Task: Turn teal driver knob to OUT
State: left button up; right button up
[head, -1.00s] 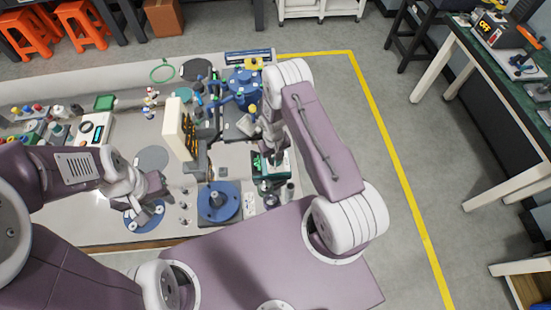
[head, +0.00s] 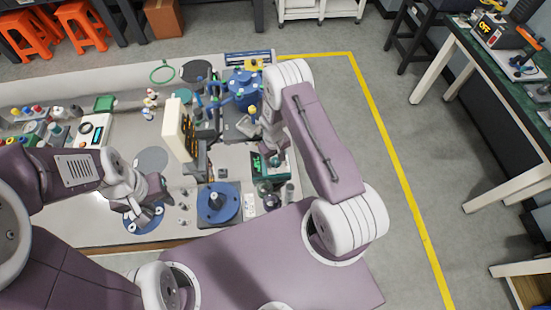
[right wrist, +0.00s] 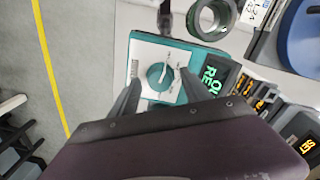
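The teal driver box (right wrist: 133,62) has a white face with a round teal knob (right wrist: 160,76) and shows in the right wrist view. Its dark display (right wrist: 213,76) beside the knob shows green letters, with "OU" and "RE" readable and the rest cut off or hidden. In the head view, the driver (head: 270,165) stands below my right wrist. My right gripper (right wrist: 160,84) is open, with its fingers apart on either side of the knob; I cannot tell whether they touch it. My left gripper (head: 152,190) is over the left bench area; its finger opening is unclear.
A blue round fixture (head: 218,201) stands left of the driver. A cream panel (head: 180,130) stands upright further left.

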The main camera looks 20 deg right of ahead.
notch_tip(320, 180, up, 9)
jog(key=b, duration=0.1)
jog(key=shift+a, duration=0.2)
dwell(0.4)
notch_tip(320, 180, up, 13)
jog(key=t+b, duration=0.2)
jog(key=t, duration=0.1)
send_over(275, 161)
jog(key=s+a+r+m+g, duration=0.1)
jog(key=s+m+g, duration=0.1)
jog(key=s, duration=1.2)
jog(key=shift+a+r+y, duration=0.15)
jog(key=shift+a+y, duration=0.1)
jog(key=shift+y, duration=0.15)
